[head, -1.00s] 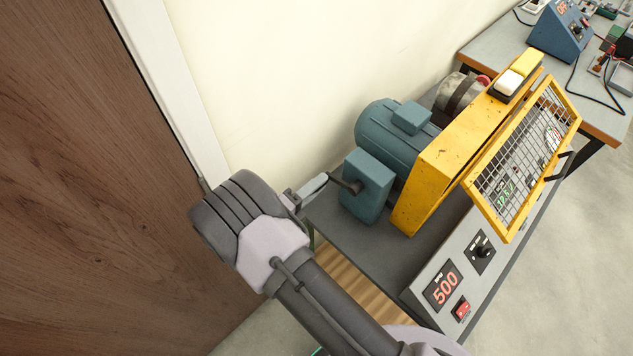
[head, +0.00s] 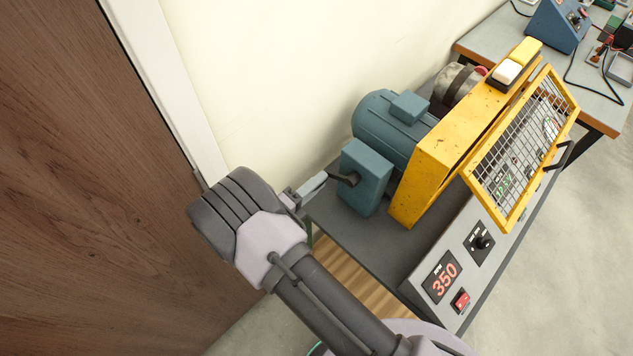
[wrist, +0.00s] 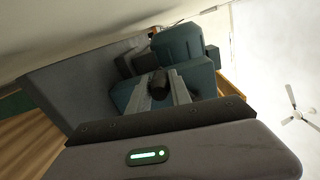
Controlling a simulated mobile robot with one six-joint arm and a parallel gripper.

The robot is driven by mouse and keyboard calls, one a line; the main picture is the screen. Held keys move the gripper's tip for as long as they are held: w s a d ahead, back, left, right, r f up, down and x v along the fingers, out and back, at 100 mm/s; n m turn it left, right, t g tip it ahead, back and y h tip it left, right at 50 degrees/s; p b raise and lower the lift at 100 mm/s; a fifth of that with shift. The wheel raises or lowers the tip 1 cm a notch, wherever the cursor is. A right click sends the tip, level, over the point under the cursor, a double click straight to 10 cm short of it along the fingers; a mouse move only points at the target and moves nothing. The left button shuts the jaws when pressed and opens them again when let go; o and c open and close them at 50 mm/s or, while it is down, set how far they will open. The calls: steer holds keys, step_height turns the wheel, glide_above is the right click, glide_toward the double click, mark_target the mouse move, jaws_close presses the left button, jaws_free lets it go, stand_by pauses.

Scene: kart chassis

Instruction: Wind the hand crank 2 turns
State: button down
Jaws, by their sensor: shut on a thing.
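The hand crank (head: 346,179) is a dark arm on the side of a blue-green box (head: 370,170) at the left end of the machine. My gripper (head: 318,183) reaches to it from the left. In the wrist view, the two pale fingers of my gripper (wrist: 159,92) are closed around the crank's dark handle (wrist: 158,83), in front of the blue-green box. In the head view the fingers and wrist hide most of the handle.
A red display (head: 445,278) on the sloping grey panel reads 350, with a red switch (head: 460,301) below it. A yellow guard (head: 450,140) with a raised mesh cover (head: 525,140) stands right of the motor (head: 385,125). A brown door (head: 80,190) and pale wall are close on the left.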

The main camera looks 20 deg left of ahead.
steer(key=c, duration=1.2)
jaws_free()
steer(key=p+v, duration=0.1)
steer(key=v, duration=1.6)
steer(key=shift+s+a+p, duration=0.15)
steer(key=shift+s+p, duration=0.05)
steer(key=shift+p, duration=0.1)
